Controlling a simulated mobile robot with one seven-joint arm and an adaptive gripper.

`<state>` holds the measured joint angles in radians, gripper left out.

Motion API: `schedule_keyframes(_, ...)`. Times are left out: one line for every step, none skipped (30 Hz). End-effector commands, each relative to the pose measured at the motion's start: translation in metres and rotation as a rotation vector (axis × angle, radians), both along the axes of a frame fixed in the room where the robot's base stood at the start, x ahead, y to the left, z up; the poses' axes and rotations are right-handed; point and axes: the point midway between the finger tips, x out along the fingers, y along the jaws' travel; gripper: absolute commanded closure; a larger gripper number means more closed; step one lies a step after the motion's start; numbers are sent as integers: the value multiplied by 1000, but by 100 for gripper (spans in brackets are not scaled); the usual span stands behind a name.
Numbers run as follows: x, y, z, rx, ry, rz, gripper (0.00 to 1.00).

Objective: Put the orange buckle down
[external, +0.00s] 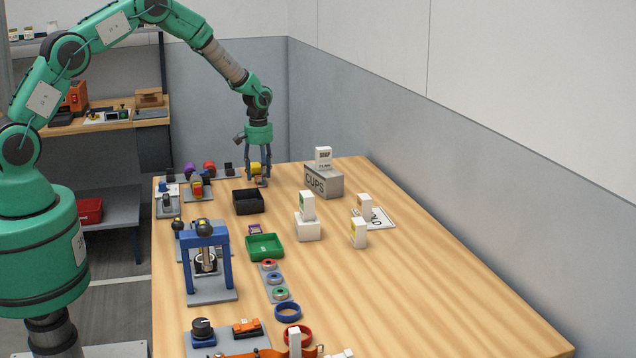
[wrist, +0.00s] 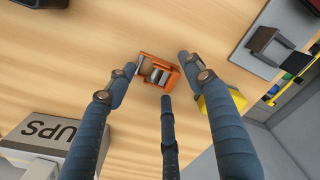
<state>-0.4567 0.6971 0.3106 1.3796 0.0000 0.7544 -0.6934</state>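The orange buckle (wrist: 158,72) is a small open frame with grey metal bars inside. In the wrist view it sits between the tips of the three dark fingers of my gripper (wrist: 160,72), which close in on it from the left, right and below. In the external view my gripper (external: 258,182) points down at the far end of the table, with a small bit of orange between its fingertips. I cannot tell whether the buckle touches the wood.
A black tray (external: 248,201) stands just in front of my gripper. A grey CUPS box (external: 323,181) is to its right. A yellow object (wrist: 221,100) lies by the right finger in the wrist view. Bare wood (external: 420,290) fills the table's right side.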

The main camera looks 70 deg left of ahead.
Motion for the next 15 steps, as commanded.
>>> schedule_keyframes(0,0,0,0,0,0,48)
schedule_keyframes(0,0,0,0,0,0,48)
schedule_keyframes(0,0,0,0,0,0,48)
schedule_keyframes(0,0,0,0,0,0,48)
schedule_keyframes(0,0,1,0,0,0,48)
schedule_keyframes(0,0,2,0,0,0,48)
schedule_keyframes(0,0,3,0,0,0,48)
schedule_keyframes(0,0,5,0,0,0,48)
schedule_keyframes(0,0,7,0,0,0,48)
schedule_keyframes(0,0,9,0,0,0,48)
schedule_keyframes(0,0,11,0,0,0,48)
schedule_keyframes(0,0,15,1,-1,0,48)
schedule_keyframes(1,0,18,1,-1,0,48)
schedule_keyframes(1,0,22,1,-2,0,48)
schedule_keyframes(1,0,27,1,-3,0,48)
